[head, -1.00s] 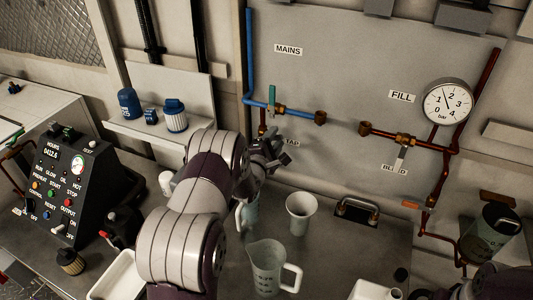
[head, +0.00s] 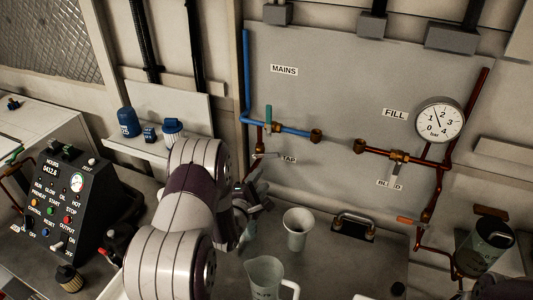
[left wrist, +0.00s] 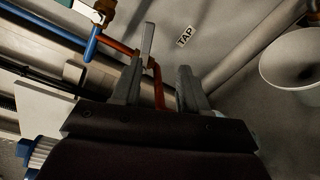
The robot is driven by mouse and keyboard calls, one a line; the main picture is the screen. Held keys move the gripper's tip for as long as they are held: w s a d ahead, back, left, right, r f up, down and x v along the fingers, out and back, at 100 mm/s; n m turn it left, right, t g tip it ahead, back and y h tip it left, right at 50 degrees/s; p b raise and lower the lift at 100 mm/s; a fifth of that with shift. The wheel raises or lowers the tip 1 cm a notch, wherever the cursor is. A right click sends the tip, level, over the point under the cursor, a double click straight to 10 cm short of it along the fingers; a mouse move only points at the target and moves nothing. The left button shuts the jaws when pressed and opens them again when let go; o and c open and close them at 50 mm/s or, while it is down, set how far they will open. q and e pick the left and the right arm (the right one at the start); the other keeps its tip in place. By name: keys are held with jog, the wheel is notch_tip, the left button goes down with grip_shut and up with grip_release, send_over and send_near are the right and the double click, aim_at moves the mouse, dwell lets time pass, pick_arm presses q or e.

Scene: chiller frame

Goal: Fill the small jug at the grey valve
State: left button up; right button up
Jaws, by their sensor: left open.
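The grey lever of the tap valve (head: 267,156) sits beside the TAP label, below the blue pipe. In the left wrist view the grey lever (left wrist: 148,42) stands near the left fingertip; I cannot tell if they touch. My left gripper (head: 260,188) is open and empty, just below the lever. A pale jug with a handle (head: 264,274) stands at the front, cut by the picture edge. A flared pale beaker (head: 299,229) stands behind it. A greenish vessel (head: 246,236) beside my gripper is mostly hidden by my arm; I cannot tell its size. My right gripper does not show clearly.
The pressure gauge (head: 440,120), FILL pipework and BLEED valve (head: 397,157) are on the right of the panel. A metal handle (head: 353,226) and a dark canister (head: 485,248) are at the right. A control box (head: 68,205) stands left.

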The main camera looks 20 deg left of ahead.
aim_at(272, 156)
pick_arm(q)
jog(key=shift+t, duration=0.5)
jog(key=w+p, duration=0.1)
jog(key=w, duration=0.3)
jog(key=w+r+p, duration=0.1)
jog(key=w+p, duration=0.1)
jog(key=w, duration=0.2)
jog(key=w+p, duration=0.1)
jog(key=w, duration=0.3)
jog(key=shift+w+a+r, duration=0.2)
jog(key=shift+w+a, duration=0.2)
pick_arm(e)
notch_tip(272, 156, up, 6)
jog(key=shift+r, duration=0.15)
pick_arm(q)
grip_shut()
